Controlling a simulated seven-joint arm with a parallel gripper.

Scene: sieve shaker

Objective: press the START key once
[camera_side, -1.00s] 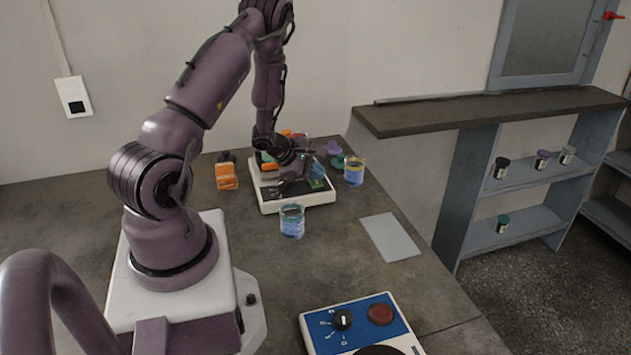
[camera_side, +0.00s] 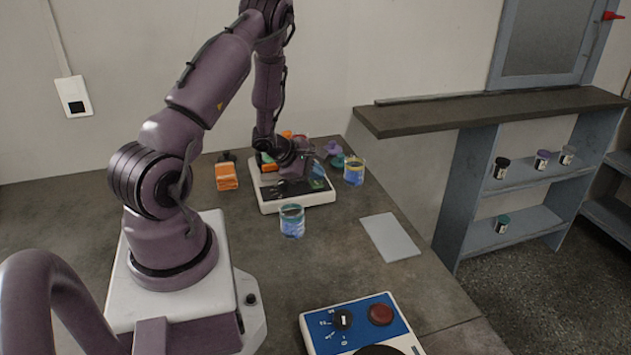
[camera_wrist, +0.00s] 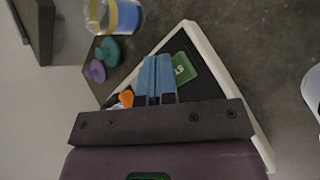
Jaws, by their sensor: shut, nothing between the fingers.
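A white-rimmed device (camera_side: 268,207) with a dark top stands on the bench below my gripper. It also shows in the wrist view (camera_wrist: 206,44). A green key (camera_wrist: 184,68) with a pale mark lies on its dark top, and a small green patch shows there in the side view (camera_side: 317,184). I cannot read the word START on it. My gripper (camera_wrist: 156,60) is shut and empty, its blue fingers side by side just left of the green key in the wrist view. I cannot tell whether the fingertips touch the top. My gripper hides part of the device.
Beakers with blue labels stand in front (camera_side: 291,221) and right (camera_side: 354,171) of the device. An orange container (camera_side: 227,176) is at its left, purple (camera_side: 333,147) and teal pieces behind. A grey plate (camera_side: 390,238) and a blue control box (camera_side: 360,326) lie nearer.

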